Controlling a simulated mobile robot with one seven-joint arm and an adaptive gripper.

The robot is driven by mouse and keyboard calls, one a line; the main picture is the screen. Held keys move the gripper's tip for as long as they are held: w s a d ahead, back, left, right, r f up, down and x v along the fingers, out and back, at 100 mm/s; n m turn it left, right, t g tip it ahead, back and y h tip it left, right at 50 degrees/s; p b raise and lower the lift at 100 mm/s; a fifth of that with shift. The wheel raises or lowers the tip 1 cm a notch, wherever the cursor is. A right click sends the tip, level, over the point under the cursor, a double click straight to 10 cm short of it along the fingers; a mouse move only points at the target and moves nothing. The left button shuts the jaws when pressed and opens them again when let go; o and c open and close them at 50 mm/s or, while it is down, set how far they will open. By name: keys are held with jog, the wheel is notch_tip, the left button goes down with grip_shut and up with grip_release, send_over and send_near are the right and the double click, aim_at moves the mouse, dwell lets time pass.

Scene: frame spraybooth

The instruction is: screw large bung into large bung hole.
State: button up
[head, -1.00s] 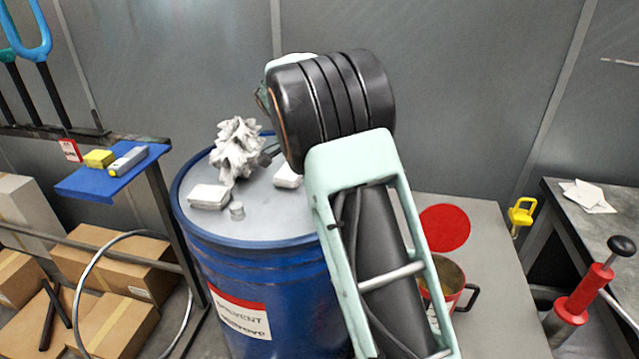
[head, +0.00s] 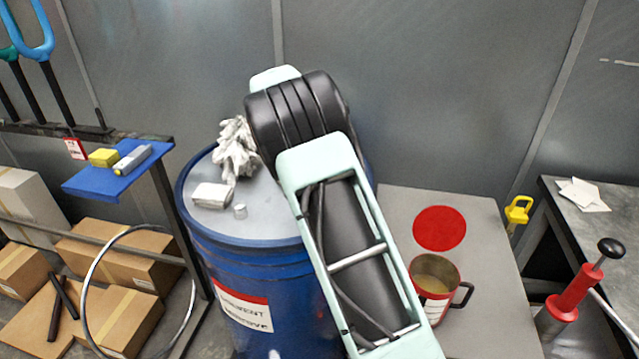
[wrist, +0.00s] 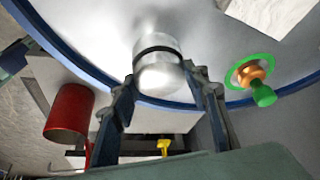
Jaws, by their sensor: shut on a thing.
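The large bung (wrist: 158,72), a silvery round plug with a black ring, shows in the wrist view. My gripper (wrist: 160,80) is shut on it, one finger on each side. The bung is over or at the pale drum lid (wrist: 105,30), near its blue rim; I cannot tell if it touches. The large bung hole is not visible; a bright blurred patch lies just beyond the bung. In the head view the blue drum (head: 275,268) stands upright, and my arm hides the gripper, the bung and the right part of the lid.
A crumpled white rag (head: 236,150), a white block (head: 212,195) and a small silvery cap (head: 240,211) are on the lid. A green-ringed orange fitting (wrist: 252,76) shows on the lid. A red mug (head: 436,285) stands on the grey bench right of the drum.

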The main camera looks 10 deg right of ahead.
jog(key=m+p, duration=0.2)
jog(key=shift+w+r+g+p, duration=0.1)
jog(key=shift+r+g+p, duration=0.1)
jog(key=shift+g+p, duration=0.15)
jog(key=shift+m+g+p, duration=0.35)
jog(key=shift+m+p, duration=0.4)
jog(key=shift+m, duration=0.05)
jog(key=shift+f+m+p, duration=0.2)
jog(key=shift+m+p, duration=0.1)
jog(key=shift+m, duration=0.2)
jog(key=o, duration=0.8)
jog(key=shift+c, duration=0.2)
